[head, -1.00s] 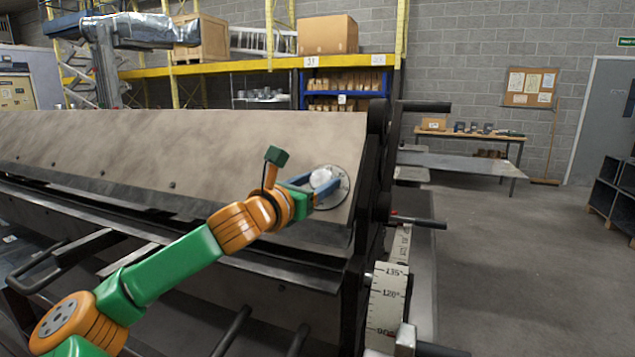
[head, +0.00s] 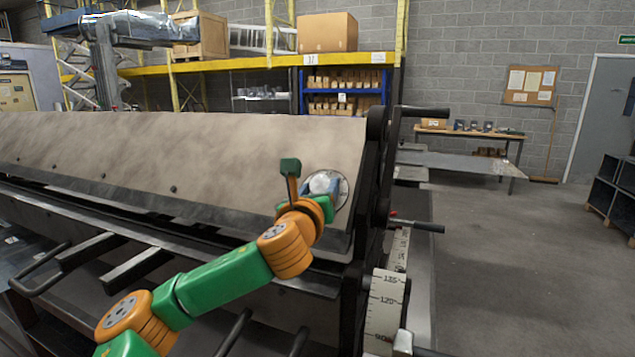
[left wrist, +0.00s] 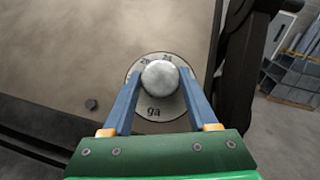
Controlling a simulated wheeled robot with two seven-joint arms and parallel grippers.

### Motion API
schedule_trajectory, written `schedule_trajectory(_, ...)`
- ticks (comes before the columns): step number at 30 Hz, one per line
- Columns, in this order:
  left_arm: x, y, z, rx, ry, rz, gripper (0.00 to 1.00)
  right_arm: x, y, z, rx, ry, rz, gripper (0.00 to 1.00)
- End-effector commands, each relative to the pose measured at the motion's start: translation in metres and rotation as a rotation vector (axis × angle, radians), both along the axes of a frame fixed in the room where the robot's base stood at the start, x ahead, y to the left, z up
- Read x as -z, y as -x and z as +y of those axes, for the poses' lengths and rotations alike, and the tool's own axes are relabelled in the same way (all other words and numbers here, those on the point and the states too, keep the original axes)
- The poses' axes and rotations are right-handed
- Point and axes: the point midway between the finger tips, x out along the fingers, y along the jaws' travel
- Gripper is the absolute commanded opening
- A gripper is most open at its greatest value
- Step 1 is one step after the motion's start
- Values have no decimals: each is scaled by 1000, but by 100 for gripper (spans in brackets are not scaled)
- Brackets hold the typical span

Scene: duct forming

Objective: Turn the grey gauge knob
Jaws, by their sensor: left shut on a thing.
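The grey gauge knob (head: 323,183) is a round metal knob on a pale round dial plate (head: 341,193) at the right end of the machine's sloped front panel. In the left wrist view the knob (left wrist: 160,75) sits between the two blue fingers of my left gripper (left wrist: 159,85), which is shut on it. The dial (left wrist: 155,107) shows the letters "ga" below the knob and small numbers above it. In the head view my left gripper (head: 321,187) reaches the knob from below, and its wrist hides part of the dial. My right gripper is not in view.
The folding machine's wide sloped panel (head: 180,150) spans the left and middle. A black side frame with handles (head: 378,150) stands right of the knob. A white angle scale (head: 386,300) is below it. Open floor (head: 520,270) lies to the right.

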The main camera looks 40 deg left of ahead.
Motion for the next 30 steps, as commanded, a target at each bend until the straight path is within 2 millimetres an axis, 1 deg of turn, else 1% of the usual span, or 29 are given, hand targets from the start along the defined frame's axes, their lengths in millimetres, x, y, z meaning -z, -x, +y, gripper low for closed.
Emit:
schedule_trajectory(1,-5,-1,-3,-23,29,-6,4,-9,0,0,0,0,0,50)
schedule_trajectory(8,-7,-2,-4,-180,182,-41,4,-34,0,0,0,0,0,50)
schedule_trajectory(24,-10,-4,-6,-538,526,-122,3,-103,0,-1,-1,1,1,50)
schedule_trajectory(30,-10,-5,-6,-645,628,-149,4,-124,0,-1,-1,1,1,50)
